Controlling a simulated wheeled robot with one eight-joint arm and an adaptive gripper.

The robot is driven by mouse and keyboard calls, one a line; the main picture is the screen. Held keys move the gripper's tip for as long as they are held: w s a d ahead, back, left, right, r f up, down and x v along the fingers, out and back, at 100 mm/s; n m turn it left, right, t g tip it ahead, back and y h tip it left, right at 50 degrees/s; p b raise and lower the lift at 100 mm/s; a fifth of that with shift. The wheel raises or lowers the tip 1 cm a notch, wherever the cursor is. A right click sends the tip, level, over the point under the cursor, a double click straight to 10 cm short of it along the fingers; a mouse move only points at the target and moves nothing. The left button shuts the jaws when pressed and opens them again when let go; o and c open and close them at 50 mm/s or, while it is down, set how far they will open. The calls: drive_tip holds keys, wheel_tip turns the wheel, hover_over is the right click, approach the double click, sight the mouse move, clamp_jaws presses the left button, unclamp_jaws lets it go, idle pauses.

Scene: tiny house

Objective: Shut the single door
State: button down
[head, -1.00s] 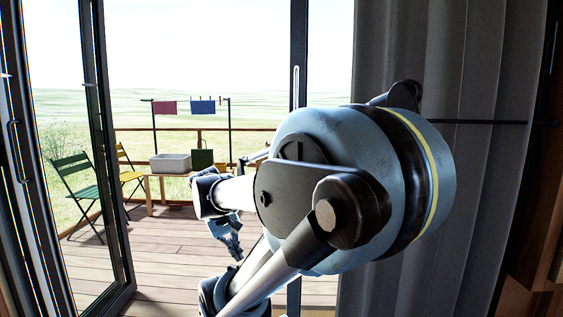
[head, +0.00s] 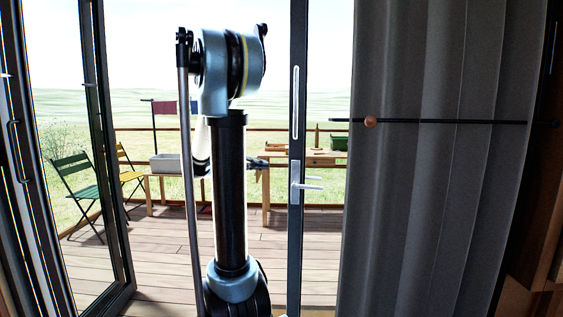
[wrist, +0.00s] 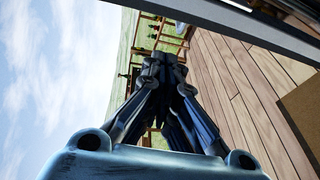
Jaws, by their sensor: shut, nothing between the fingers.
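A dark-framed glass door's upright (head: 297,240) with a pale lever handle (head: 308,183) stands right of centre in the head view. Whether this door is ajar cannot be told. On the left, dark-framed glass panels (head: 115,200) stand folded open at an angle, with a dark handle (head: 17,150). Which one is the single door is not clear. My gripper (head: 260,164) shows small just left of the lever handle, partly behind my arm; contact cannot be told. In the wrist view my gripper (wrist: 165,62) is shut and empty, with a dark frame (wrist: 250,22) above right.
A grey curtain (head: 430,220) hangs on the right behind a dark rod (head: 460,122). Outside, the wooden deck (head: 165,250) has free floor.

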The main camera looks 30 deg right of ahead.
drive_tip(key=s+d+r+g+h, duration=0.1)
drive_tip(key=s+d+r, duration=0.1)
drive_tip(key=s+d, duration=0.2)
drive_tip(key=shift+d+m, duration=0.4)
drive_tip(key=shift+d, duration=1.2)
drive_tip(key=shift+r, duration=0.1)
